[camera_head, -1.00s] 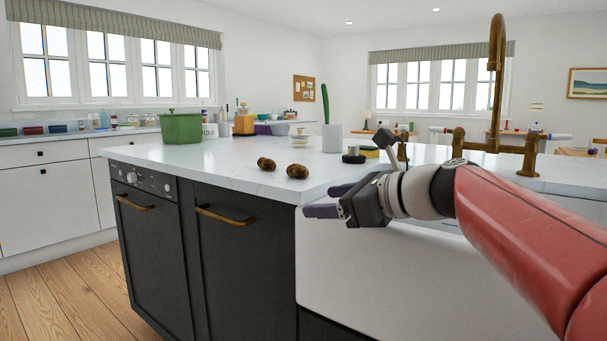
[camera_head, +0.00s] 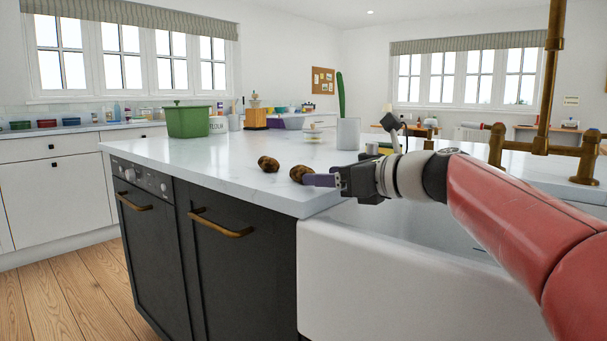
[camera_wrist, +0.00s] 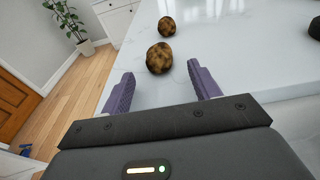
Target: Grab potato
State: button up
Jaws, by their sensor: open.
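Two brown potatoes lie on the white countertop (camera_head: 220,165) near its front edge. One potato (camera_head: 268,164) is farther left, and the other potato (camera_head: 299,173) is nearer my gripper (camera_head: 322,180). In the wrist view, the nearer potato (camera_wrist: 159,58) sits just beyond and between the two purple fingertips, and the farther potato (camera_wrist: 166,27) is behind it. My gripper (camera_wrist: 160,84) is open and empty. In the head view, its fingers partly overlap the nearer potato's right side; I cannot tell whether they touch it.
A white sink (camera_head: 400,275) lies below my arm, with a brass faucet (camera_head: 545,145) at the right. A green pot (camera_head: 188,122) and a white vase (camera_head: 347,134) stand farther back. Dark cabinet fronts (camera_head: 230,260) drop below the counter edge. The counter left of the potatoes is clear.

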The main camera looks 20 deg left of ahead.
aim_at(313, 172)
jog(key=x, duration=0.4)
jog(key=shift+a, duration=0.1)
jog(key=c, duration=1.1)
